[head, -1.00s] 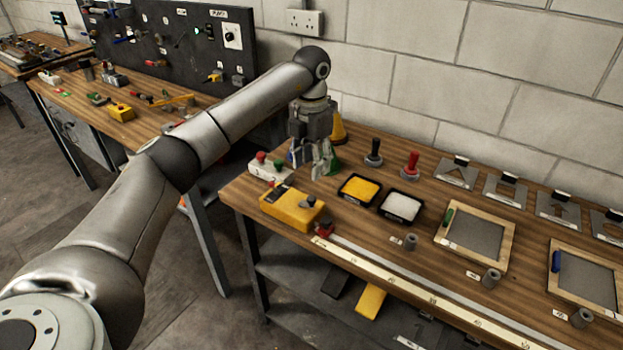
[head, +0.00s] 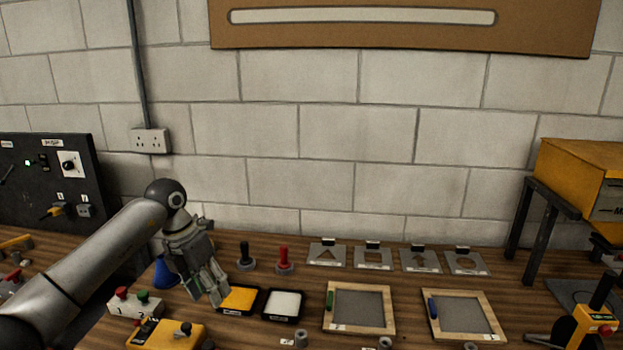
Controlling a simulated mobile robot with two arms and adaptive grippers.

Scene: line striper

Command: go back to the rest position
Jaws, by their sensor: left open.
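My left gripper (head: 216,297) comes in from the left and hangs over the left part of the wooden bench, fingers pointing down. It is open, and nothing shows between its fingers. Its fingertips are in front of the left edge of the tray of yellow material (head: 239,299); whether they touch it I cannot tell. My right gripper does not show.
Near the gripper are a button box (head: 135,304), a yellow control box (head: 166,334), a blue cone (head: 166,274), a white-filled tray (head: 283,305), and black (head: 245,261) and red (head: 284,262) handles. Framed screens (head: 360,309) and stencil plates (head: 373,256) lie rightward. A wall stands behind.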

